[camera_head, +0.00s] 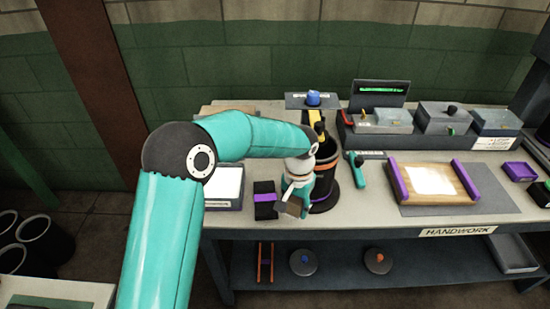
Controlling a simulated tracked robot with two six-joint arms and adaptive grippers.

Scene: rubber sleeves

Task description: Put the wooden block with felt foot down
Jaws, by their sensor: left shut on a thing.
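My left arm reaches in from the left over the bench, and its left gripper (297,193) is near the bench's front edge. It is shut on a small brown block (291,208), which I take to be the wooden block with felt foot. The block looks tilted and sits at or just above the front edge; I cannot tell whether it touches the bench. The felt foot cannot be made out. My right gripper is not in view.
A black block with a purple band (265,200) is just left of the gripper. A dark cylinder with an orange band (326,172) stands close on the right. A wooden board with purple rails (396,185) lies on a grey mat (480,205) farther right.

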